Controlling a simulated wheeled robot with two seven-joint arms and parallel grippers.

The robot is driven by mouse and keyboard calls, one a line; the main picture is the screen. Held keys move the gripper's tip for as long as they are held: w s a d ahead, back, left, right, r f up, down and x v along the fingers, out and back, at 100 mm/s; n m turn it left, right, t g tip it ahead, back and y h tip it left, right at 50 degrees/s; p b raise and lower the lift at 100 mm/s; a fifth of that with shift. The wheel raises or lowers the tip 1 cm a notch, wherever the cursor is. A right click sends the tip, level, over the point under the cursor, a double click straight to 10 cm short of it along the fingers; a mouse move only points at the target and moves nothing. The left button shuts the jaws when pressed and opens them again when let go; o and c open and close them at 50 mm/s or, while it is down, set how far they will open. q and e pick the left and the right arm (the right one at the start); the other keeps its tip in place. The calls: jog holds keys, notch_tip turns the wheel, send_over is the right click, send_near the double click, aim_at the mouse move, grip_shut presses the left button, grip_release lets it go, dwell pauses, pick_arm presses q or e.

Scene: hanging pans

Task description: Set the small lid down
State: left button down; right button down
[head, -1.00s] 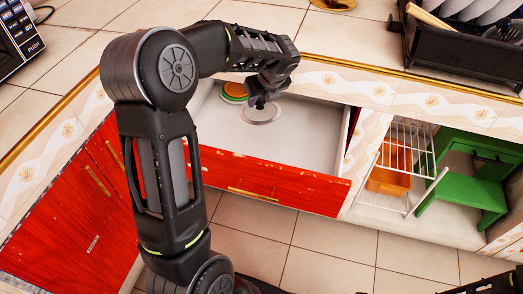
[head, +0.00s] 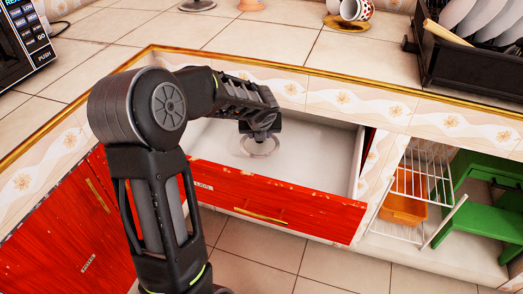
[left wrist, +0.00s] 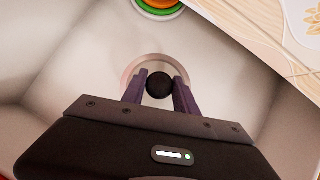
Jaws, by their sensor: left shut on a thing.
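The small lid (head: 260,151) is a clear disc with a pale rim and a black knob. It is inside the open drawer, and its knob also shows in the left wrist view (left wrist: 159,88). My left gripper (head: 256,134) is over the lid from above, with its two fingers (left wrist: 160,77) shut on the knob. The lid looks about level over the drawer's white floor (head: 312,160); I cannot tell whether it touches it. My arm hides part of the drawer's left side. My right gripper is not in view.
A green and orange round item (left wrist: 158,5) lies in the drawer beyond the lid. The red drawer front (head: 275,208) borders the near side, and the counter edge (head: 300,66) the far side. The drawer's right part is clear. A wire rack (head: 422,180) stands in the open cabinet at right.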

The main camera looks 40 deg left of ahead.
aim_at(260, 143)
pick_arm(q)
jog(key=shift+f, duration=0.2)
jog(key=shift+f+b, duration=1.2)
jog(key=shift+f, duration=1.2)
jog(key=shift+f, duration=0.15)
jog(key=c, duration=0.9)
grip_release()
jog(key=shift+c, duration=0.2)
jog(key=shift+r, duration=0.3)
jog(key=p+v, duration=0.4)
jog(key=v, duration=0.7)
jog(key=shift+s+d+r, duration=0.2)
jog(key=shift+r, duration=0.1)
